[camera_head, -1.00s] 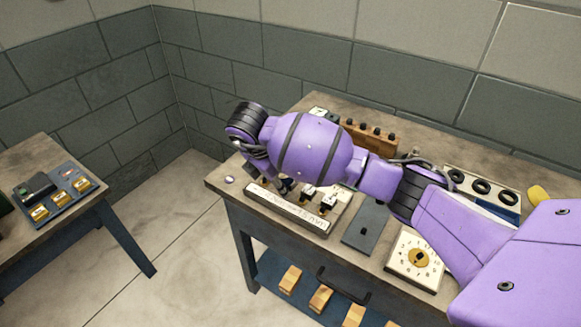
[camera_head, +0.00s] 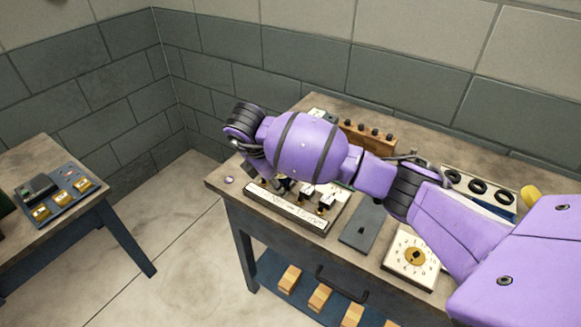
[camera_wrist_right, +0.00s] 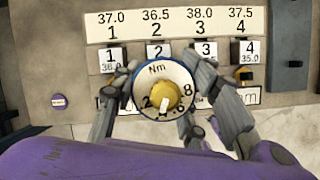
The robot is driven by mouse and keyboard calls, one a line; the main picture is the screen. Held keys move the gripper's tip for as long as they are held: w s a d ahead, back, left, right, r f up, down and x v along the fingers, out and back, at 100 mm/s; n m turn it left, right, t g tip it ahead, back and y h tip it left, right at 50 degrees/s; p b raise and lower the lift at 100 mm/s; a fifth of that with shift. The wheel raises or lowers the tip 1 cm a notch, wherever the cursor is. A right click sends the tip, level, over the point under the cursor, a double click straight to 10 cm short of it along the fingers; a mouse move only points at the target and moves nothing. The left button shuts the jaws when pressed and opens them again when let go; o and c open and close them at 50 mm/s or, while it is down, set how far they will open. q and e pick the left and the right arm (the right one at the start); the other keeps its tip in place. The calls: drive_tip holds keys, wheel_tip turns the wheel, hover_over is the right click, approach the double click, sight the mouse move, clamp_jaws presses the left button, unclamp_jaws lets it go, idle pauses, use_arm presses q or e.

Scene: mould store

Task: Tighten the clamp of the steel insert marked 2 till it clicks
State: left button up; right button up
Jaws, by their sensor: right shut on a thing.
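My right gripper (camera_wrist_right: 176,98) is shut on a round tool with a white dial marked Nm (camera_wrist_right: 155,70) and a yellow knob in its middle. In the wrist view the dial lies just below the label of the steel insert marked 2 (camera_wrist_right: 157,51). The dial hides that insert's clamp, so I cannot tell whether the tool touches it. Inserts marked 1 (camera_wrist_right: 110,56), 3 (camera_wrist_right: 206,50) and 4 (camera_wrist_right: 250,50) stand in the same row. In the head view my right arm covers much of the gripper (camera_head: 283,185). My left gripper is not in view.
A plate above the row (camera_wrist_right: 180,22) reads 37.0, 36.5, 38.0 and 37.5 for 1 to 4. A square dial board (camera_head: 398,268) and a dark plate (camera_head: 355,238) lie right of the inserts. A wooden rack (camera_head: 350,137) stands behind. A second table (camera_head: 105,207) is at left.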

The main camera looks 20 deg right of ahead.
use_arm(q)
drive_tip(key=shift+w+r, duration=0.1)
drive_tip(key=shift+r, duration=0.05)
use_arm(e)
drive_tip(key=shift+s+f+n, duration=0.2)
drive_tip(key=shift+f+n, duration=0.1)
drive_tip(key=shift+f, duration=0.15)
drive_tip(key=shift+r, duration=0.15)
drive_tip(key=shift+w+r+p, duration=0.3)
drive_tip(key=shift+r, duration=0.65)
drive_tip(key=shift+s+r, duration=0.15)
drive_tip(key=shift+r, duration=0.5)
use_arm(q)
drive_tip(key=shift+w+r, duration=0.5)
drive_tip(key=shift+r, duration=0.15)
use_arm(e)
drive_tip(key=shift+r, duration=1.2)
